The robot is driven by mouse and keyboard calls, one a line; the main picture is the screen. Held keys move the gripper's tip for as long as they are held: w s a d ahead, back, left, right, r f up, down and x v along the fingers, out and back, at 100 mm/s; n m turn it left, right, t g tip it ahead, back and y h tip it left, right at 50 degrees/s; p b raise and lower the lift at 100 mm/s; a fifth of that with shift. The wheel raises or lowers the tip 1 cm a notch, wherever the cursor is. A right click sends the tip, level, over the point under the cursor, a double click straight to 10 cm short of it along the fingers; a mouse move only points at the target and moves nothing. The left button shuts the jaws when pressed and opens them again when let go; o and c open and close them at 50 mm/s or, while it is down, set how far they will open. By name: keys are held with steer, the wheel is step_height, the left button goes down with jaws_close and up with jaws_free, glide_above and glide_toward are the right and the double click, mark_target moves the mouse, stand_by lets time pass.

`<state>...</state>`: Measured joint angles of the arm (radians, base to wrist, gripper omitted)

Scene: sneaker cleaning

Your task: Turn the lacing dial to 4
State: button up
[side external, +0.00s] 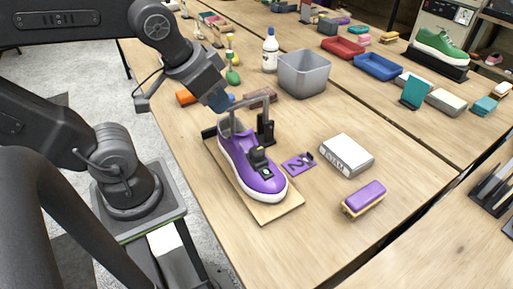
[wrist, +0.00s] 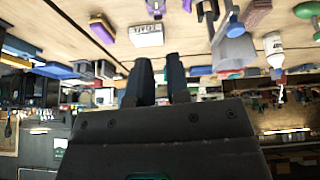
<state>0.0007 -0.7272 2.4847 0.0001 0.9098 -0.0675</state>
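A purple sneaker (side external: 262,178) with a white sole stands on a wooden board (side external: 280,212), toe toward the camera. A black dial unit (side external: 259,160) sits on top of its laces area. The dial's markings are too small to read. A purple tag (side external: 299,163) with a pale figure like a 2 lies beside the shoe. My gripper (side external: 219,102) is above the heel end, apart from the dial. In the wrist view its two fingers (wrist: 159,65) show a narrow gap with nothing between them. The sneaker does not clearly show in the wrist view.
A black post with a grey arm (side external: 265,122) stands beside the shoe's heel. A white box (side external: 346,155) and a purple-topped brush (side external: 364,198) lie to the right. A grey bin (side external: 304,74) and white bottle (side external: 270,52) stand behind. The table's front right is clear.

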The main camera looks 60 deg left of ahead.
mark_target(257, 150)
steer(key=shift+o, duration=0.7)
steer(key=shift+w+n+g, duration=0.3)
steer(key=shift+w+n, duration=0.1)
steer(key=shift+n, duration=0.4)
steer(key=o, duration=0.8)
steer(key=w+n+g, duration=0.1)
steer(key=w+n, duration=0.1)
steer(key=n, duration=0.2)
steer(key=w+f+n+g, duration=0.1)
steer(key=w+n, duration=0.1)
steer(key=n, duration=0.3)
steer(key=w+n+g, duration=0.1)
steer(key=w+n, duration=0.1)
steer(key=n, duration=0.2)
steer(key=shift+d+f+n+g, duration=0.3)
steer(key=shift+f+g, duration=0.05)
steer(key=shift+g, duration=0.05)
steer(key=shift+c, duration=0.2)
steer(key=f+n, duration=0.1)
steer(key=f, duration=0.4)
steer(key=w+f+n, duration=0.1)
steer(key=f, duration=0.3)
steer(key=f+n+g, duration=0.1)
steer(key=f, duration=0.4)
steer(key=shift+w+f+n, duration=0.3)
steer(key=shift+f+n, duration=0.05)
steer(key=shift+n, duration=0.05)
steer(key=shift+c, duration=0.4)
steer(key=shift+d, duration=0.1)
steer(key=c, duration=0.9)
